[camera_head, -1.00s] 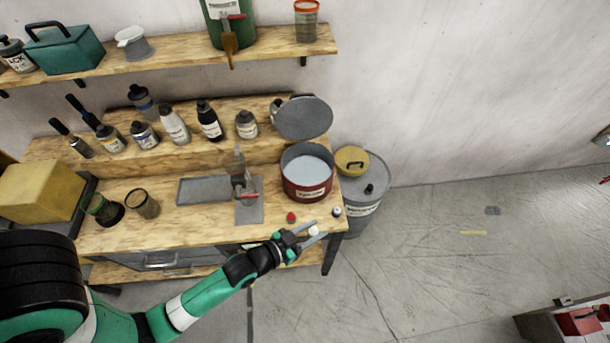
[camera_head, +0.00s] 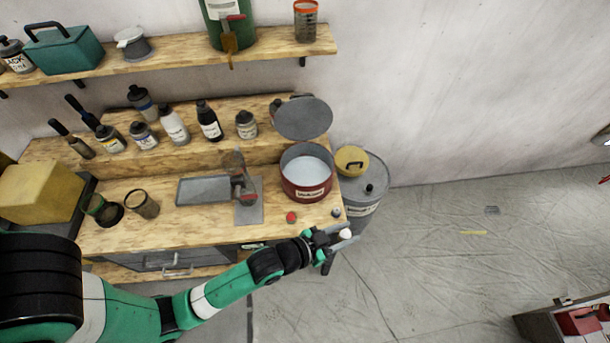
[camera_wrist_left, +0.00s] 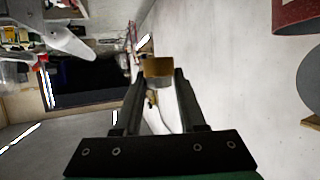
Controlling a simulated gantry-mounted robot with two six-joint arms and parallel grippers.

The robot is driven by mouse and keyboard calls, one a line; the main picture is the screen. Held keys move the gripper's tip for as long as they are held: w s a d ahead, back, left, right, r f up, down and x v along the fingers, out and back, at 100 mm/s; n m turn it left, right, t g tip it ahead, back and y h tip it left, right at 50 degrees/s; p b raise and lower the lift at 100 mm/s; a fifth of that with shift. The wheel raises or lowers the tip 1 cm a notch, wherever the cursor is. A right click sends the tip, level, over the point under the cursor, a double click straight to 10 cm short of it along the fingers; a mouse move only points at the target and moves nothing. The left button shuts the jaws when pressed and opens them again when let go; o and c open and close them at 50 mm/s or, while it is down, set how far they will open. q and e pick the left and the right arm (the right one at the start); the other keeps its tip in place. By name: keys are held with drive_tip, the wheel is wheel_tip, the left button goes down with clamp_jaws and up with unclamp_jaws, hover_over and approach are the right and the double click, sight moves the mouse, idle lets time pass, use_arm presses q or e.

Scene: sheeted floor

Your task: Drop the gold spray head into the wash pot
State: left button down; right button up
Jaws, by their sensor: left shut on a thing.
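My left gripper (camera_head: 334,240) is beyond the front right corner of the bench. It is shut on the gold spray head (camera_wrist_left: 158,68), which sits between the fingertips in the wrist view, with a paler part and a thin tube below it. In the head view only a small whitish part of it (camera_head: 346,233) shows at the fingertips. The wash pot (camera_head: 304,191) is a dark red round pot with a label, on the bench's right end. It is open at the top and pale inside. The gripper is in front of it and to its right. My right gripper is not in view.
A grey round lid (camera_head: 303,118) stands raised behind the pot. A red cap (camera_head: 291,217) and a small grey cap (camera_head: 336,212) lie near the bench's front edge. A grey drum (camera_head: 362,192) with a yellow lid (camera_head: 351,160) stands right of the bench. The floor further right is mostly clear.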

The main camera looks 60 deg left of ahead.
use_arm(q)
drive_tip(key=w+a+r+n+g+y, duration=0.1)
drive_tip(key=a+n+y, duration=0.2)
drive_tip(key=a, duration=0.7)
drive_tip(key=w+a+n+g+y+b, duration=0.1)
drive_tip(key=w+a+n+g+y, duration=0.15)
drive_tip(key=a, duration=0.75)
drive_tip(key=w+a+r+n+g+y, duration=0.1)
drive_tip(key=a+n+y, duration=0.3)
drive_tip(key=a, duration=0.7)
wheel_tip(320, 180, down, 6)
drive_tip(key=b, duration=0.5)
drive_tip(key=shift+s+d+f, duration=0.15)
drive_tip(key=shift+s+d, duration=0.05)
drive_tip(key=shift+d, duration=0.1)
drive_tip(key=shift+m+t, duration=0.25)
drive_tip(key=shift+c, duration=2)
unclamp_jaws()
drive_tip(key=p+v, duration=0.2)
drive_tip(key=v, duration=0.9)
drive_tip(key=shift+s+d, duration=0.2)
drive_tip(key=shift+d, duration=0.05)
